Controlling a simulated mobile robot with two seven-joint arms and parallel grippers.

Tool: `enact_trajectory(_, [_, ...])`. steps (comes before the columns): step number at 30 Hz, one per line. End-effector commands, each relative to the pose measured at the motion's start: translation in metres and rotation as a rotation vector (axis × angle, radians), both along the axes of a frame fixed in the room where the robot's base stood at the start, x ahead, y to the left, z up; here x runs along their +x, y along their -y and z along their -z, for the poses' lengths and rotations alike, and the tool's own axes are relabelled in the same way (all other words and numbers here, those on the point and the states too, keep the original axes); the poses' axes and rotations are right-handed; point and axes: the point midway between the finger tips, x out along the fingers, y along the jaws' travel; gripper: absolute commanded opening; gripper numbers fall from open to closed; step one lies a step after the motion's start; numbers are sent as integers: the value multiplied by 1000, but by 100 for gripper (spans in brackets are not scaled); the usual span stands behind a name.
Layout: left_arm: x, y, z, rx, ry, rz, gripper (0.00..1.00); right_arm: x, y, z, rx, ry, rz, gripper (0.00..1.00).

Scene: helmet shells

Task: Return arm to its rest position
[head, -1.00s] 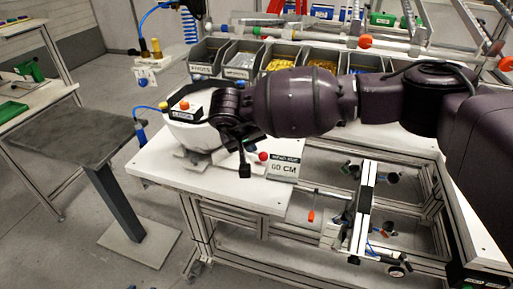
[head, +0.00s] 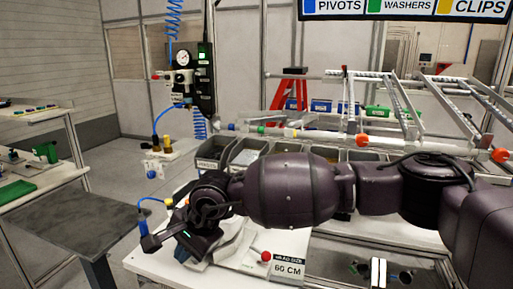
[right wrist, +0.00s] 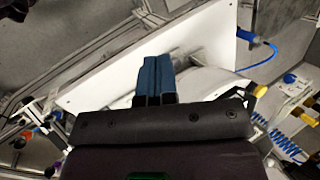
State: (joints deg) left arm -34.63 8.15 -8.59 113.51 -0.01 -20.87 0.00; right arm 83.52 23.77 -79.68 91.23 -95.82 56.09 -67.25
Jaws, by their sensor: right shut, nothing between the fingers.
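My right arm reaches in from the right in the head view, and its gripper (head: 150,242) is at the left end, over the near-left part of the white workbench (head: 150,268). Its two blue fingers are together with nothing between them, as the right wrist view (right wrist: 155,80) shows. A white helmet shell (head: 232,248) sits on the bench, partly hidden behind my wrist and gripper. In the right wrist view the white shell (right wrist: 208,82) lies just beyond the fingers; I cannot tell the exact gap. My left gripper is not in view.
Grey parts bins (head: 245,152) stand in a row behind my arm. A "60 CM" sign (head: 287,268) and red ball knob (head: 266,256) are at the bench front. A dark side table (head: 75,222) stands left.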

Motion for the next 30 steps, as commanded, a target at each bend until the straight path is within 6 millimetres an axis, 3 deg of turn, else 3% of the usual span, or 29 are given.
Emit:
enact_trajectory(3, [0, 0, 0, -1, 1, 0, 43, -41, -44, -38, 297, -332, 172, 0])
enact_trajectory(6, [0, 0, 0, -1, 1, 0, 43, -66, -67, -74, 513, -668, 325, 0])
enact_trajectory(11, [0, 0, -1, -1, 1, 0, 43, -73, -73, -131, 787, -1257, 567, 0])
enact_trajectory(15, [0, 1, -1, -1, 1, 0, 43, -53, -54, -161, 942, -1721, 739, 0])
enact_trajectory(18, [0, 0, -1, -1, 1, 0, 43, -31, -31, -168, 1025, -2026, 842, 0])
enact_trajectory(22, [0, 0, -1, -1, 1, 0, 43, -1, 6, -163, 1111, -2396, 952, 0])
enact_trajectory(25, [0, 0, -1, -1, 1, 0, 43, 21, 37, -148, 1165, -2662, 1019, 0])
enact_trajectory(26, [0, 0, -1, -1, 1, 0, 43, 27, 48, -142, -1168, 2712, -1026, 0])
enact_trajectory(30, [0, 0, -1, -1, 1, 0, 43, 49, 96, -105, -996, 2454, -874, 0])
